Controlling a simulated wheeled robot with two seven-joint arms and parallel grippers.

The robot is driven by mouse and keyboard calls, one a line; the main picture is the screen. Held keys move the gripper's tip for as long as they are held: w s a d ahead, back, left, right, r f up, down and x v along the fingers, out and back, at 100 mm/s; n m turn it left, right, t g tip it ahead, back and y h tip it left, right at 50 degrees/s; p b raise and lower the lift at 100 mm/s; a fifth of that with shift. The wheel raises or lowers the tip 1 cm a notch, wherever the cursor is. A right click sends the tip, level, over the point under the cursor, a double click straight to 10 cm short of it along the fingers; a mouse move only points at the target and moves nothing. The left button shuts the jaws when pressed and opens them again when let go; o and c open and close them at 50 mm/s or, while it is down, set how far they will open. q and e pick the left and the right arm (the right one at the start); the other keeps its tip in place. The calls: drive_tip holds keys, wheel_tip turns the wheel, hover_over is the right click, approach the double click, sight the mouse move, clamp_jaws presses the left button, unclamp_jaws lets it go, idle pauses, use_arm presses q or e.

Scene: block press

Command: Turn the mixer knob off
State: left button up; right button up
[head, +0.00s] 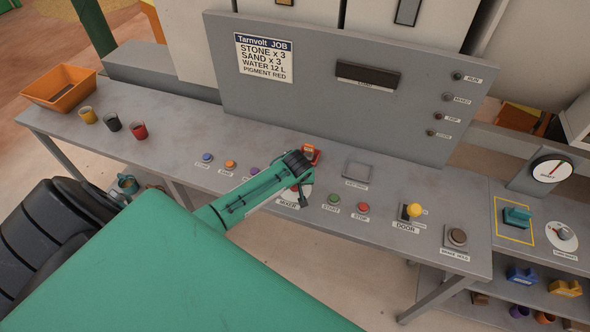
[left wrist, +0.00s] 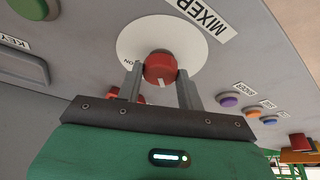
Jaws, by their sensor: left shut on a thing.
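The red mixer knob (left wrist: 160,68) sits on a round white dial (left wrist: 135,40) beside the MIXER label (left wrist: 200,14) in the left wrist view. My left gripper (left wrist: 160,82) is shut on the knob, one finger at each side. A white mark on the knob points toward the gripper's palm. ON is printed on the dial left of the knob in that view; I see no other dial word. In the head view my left gripper (head: 302,198) covers most of the knob and dial. My right gripper is not in view.
Green (head: 334,199) and red (head: 363,207) buttons sit right of the dial in the head view. Blue (head: 207,157), orange (head: 230,164) and purple buttons sit left. A red-orange part (head: 310,153) stands just behind my gripper. A yellow-topped door lever (head: 413,210) is farther right.

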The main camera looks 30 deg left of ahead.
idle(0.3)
use_arm(q)
drive_tip(key=o, duration=1)
drive_tip(key=shift+r, duration=0.1)
drive_tip(key=b+v, duration=0.3)
drive_tip(key=v, duration=1)
drive_tip(key=shift+s+d+r, duration=0.1)
drive_tip(key=shift+d+r, duration=0.05)
drive_tip(key=shift+r, duration=0.15)
